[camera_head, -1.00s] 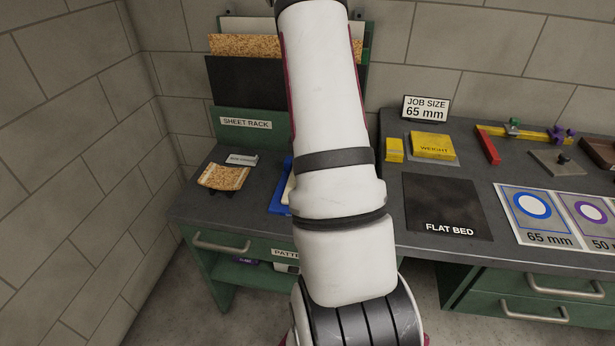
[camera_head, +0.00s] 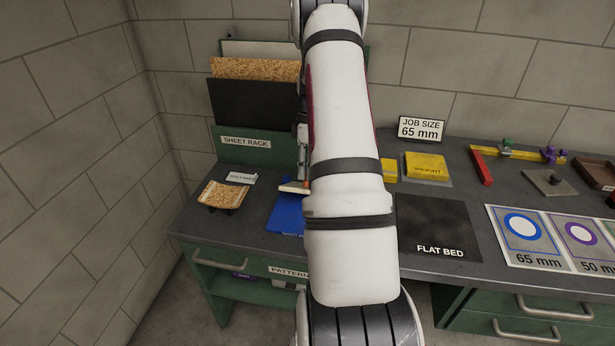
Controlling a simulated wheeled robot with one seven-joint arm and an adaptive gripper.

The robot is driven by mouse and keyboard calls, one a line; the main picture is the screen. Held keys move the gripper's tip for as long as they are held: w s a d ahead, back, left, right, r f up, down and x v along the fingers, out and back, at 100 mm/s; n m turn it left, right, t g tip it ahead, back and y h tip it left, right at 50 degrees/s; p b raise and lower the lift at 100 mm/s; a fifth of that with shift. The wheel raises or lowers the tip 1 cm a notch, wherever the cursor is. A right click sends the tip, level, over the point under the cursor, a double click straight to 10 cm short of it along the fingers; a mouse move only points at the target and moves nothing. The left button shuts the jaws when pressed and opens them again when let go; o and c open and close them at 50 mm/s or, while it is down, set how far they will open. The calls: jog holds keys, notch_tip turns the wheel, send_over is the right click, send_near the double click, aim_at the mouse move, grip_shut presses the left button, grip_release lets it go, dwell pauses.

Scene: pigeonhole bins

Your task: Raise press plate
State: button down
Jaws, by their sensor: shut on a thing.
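A thin cream plate (camera_head: 292,187), which looks like the press plate, shows at the left edge of my arm. It appears to be above the back of a flat blue base (camera_head: 285,214) on the left bench. My gripper (camera_head: 304,183) is only partly in view beside my arm link. Its fingers are at the cream plate's right end, shut on it, with a small orange part there. The plate's right end and the grip itself are mostly hidden by my arm. I cannot tell the exact gap between plate and base.
A curled cork-like sheet (camera_head: 223,195) on a dark stand and a small card (camera_head: 241,178) lie to the left. The sheet rack (camera_head: 246,141) stands behind. Yellow weights (camera_head: 427,167), the flat bed (camera_head: 437,226) and size cards (camera_head: 524,237) are to the right.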

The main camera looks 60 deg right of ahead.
jog(key=d, duration=0.1)
jog(key=w+d, duration=0.1)
jog(key=d, duration=0.2)
jog(key=shift+w+d+r+b, duration=0.1)
jog(key=shift+w+d+b, duration=0.2)
jog(key=shift+b, duration=0.1)
jog(key=c, duration=2.3)
grip_release()
jog(key=shift+w+d+b, duration=0.3)
jog(key=shift+d+b, duration=0.1)
jog(key=shift+d, duration=0.55)
jog(key=o, duration=0.5)
jog(key=shift+w+d+f, duration=0.15)
jog(key=shift+d+f, duration=0.1)
jog(key=shift+d, duration=0.2)
jog(key=shift+o, duration=0.8)
jog(key=o, duration=1)
jog(key=shift+r, duration=0.15)
jog(key=shift+c, duration=0.4)
